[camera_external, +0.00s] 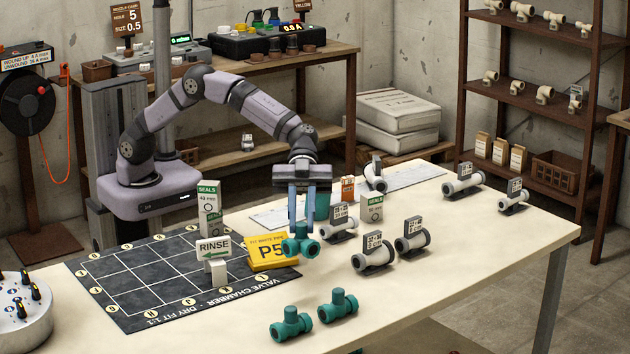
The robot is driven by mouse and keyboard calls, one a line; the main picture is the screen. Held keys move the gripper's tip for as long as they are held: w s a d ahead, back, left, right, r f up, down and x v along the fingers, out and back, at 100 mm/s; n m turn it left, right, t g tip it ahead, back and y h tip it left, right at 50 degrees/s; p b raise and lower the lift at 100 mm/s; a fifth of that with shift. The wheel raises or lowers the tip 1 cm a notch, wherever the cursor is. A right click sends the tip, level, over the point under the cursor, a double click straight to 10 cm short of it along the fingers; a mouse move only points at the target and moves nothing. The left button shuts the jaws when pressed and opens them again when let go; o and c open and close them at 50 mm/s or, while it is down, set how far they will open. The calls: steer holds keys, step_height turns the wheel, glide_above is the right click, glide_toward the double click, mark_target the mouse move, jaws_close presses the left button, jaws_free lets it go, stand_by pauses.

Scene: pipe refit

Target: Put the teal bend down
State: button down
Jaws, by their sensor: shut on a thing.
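The teal bend (300,246) is a short teal pipe fitting near the middle of the table. My gripper (302,228) points straight down with its blue fingers shut on the bend. The bend is beside the yellow P5 card (271,252), overlapping its right side in this view. I cannot tell whether the bend touches the table or hangs just above it. Two teal tee fittings, one (291,324) and another (338,305), lie at the front of the table.
White-grey pipe pieces with tags (374,252) stand to the right. The table's front right (450,290) is clear.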

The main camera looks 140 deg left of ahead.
steer(key=w+a+n+t+y, duration=0.1)
steer(key=w+a+n+y, duration=0.2)
steer(key=a+n+y, duration=0.35)
steer(key=w+a+n+t+y, duration=0.1)
steer(key=w+a+n+y, duration=0.4)
steer(key=a, duration=0.3)
steer(key=s+a+n+g+y+b, duration=0.1)
steer(key=s+a+n+g+y, duration=0.3)
steer(key=s, duration=0.3)
steer(key=s+a+n+g+y+b, duration=0.1)
steer(key=s+a+n+g+y, duration=0.2)
steer(key=s+n+g+y, duration=0.35)
steer(key=shift+t+h, duration=0.4)
steer(key=shift+t, duration=0.45)
steer(key=shift+s+f+b, duration=0.15)
steer(key=shift+s+f, duration=0.05)
steer(key=shift+f, duration=1.4)
steer(key=shift+s+f+b, duration=0.2)
steer(key=shift+f, duration=1.45)
steer(key=shift+s+f+b, duration=0.15)
steer(key=shift+s+f, duration=0.05)
steer(key=shift+f, duration=1.4)
steer(key=shift+f, duration=0.1)
steer(key=c, duration=1.6)
jaws_free()
